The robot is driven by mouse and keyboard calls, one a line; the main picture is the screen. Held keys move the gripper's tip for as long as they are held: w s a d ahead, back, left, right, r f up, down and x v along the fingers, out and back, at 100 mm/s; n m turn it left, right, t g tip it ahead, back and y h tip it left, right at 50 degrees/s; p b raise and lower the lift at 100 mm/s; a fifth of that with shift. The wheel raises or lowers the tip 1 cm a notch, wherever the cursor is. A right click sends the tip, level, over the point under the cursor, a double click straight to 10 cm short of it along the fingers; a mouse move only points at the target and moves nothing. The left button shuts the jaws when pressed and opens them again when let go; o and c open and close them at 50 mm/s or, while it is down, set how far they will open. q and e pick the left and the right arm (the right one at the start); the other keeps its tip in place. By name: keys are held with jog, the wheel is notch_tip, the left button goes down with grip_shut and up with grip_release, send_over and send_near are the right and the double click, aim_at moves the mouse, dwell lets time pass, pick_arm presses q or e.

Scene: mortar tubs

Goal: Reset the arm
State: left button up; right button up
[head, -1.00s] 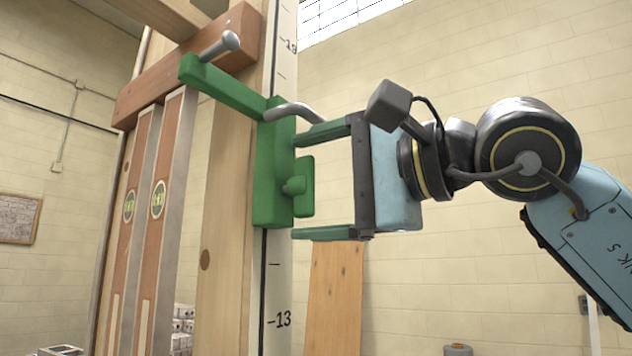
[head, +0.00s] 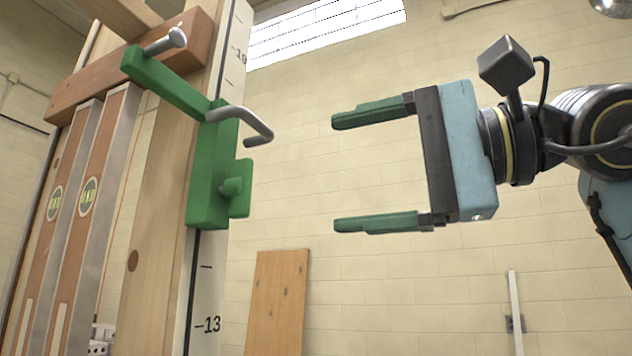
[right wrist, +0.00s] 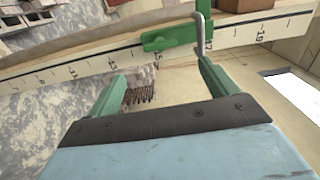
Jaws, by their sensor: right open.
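My right gripper (head: 336,172) is open and empty, its two green fingers pointing left. It is apart from a green bracket (head: 208,178) with a bent grey rod handle (head: 245,118), with a clear gap between them in the head view. The bracket sits against an upright white measuring staff (head: 208,285) beside a wooden post. In the right wrist view my gripper's fingers (right wrist: 160,75) spread below the green bracket (right wrist: 172,37) and the staff (right wrist: 85,65). My left gripper is not in view.
Two long levels (head: 90,205) hang on the wooden post's left under a brown crosspiece (head: 75,85). A wooden board (head: 278,305) leans on the block wall behind. The space around my right gripper looks free.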

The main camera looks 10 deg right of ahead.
jog(key=shift+s+d, duration=0.35)
jog(key=shift+d, duration=0.1)
